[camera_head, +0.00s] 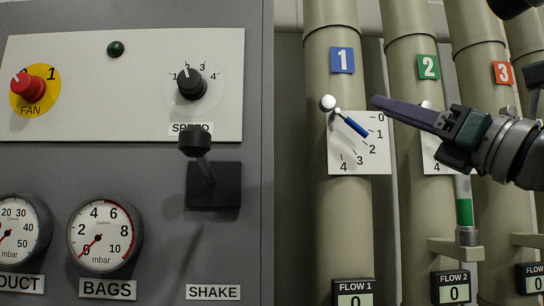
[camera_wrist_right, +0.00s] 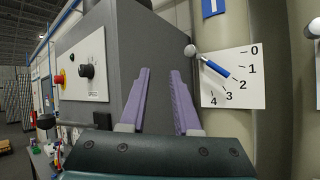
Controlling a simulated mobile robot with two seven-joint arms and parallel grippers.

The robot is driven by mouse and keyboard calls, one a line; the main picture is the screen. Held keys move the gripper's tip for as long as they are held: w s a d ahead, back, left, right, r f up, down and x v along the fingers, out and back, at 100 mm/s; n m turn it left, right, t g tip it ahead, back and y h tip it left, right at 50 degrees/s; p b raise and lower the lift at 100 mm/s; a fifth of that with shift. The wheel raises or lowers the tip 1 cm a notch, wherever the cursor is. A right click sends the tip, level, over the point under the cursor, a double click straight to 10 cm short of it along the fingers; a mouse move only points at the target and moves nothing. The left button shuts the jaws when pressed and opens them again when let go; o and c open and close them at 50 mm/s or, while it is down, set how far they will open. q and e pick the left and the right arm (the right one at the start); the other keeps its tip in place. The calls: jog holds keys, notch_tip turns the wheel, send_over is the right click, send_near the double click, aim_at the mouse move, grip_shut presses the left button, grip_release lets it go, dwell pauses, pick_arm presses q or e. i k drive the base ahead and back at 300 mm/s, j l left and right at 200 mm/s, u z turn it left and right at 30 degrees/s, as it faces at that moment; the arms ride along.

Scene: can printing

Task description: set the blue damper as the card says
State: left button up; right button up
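The blue damper lever (camera_head: 356,127) sits on the pipe marked with a blue 1 (camera_head: 342,60). It slants down to the right over a white scale plate (camera_head: 350,145) numbered 0 to 4. Its tip lies between 1 and 2 in the head view. In the wrist view the lever (camera_wrist_right: 215,68) points near 2. My right gripper (camera_head: 376,102) reaches in from the right, in front of the pipes. In the wrist view its fingers (camera_wrist_right: 160,75) are apart and empty, left of the lever. No card is readable. My left gripper is out of view.
A grey cabinet (camera_head: 258,150) with a fan switch, speed knob (camera_head: 190,83), shake lever and gauges stands left. Pipes 2 (camera_head: 429,67) and 3 (camera_head: 502,72) stand right of pipe 1. The flow 1 display (camera_head: 353,298) reads 0.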

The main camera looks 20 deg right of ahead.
aim_at(326, 104)
jog(key=i+l+u, duration=0.1)
jog(key=l+u, duration=0.15)
jog(key=l, duration=0.35)
jog(key=i+l+u, duration=0.1)
jog(key=l+u, duration=0.2)
jog(key=l, duration=0.35)
jog(key=i+j, duration=0.1)
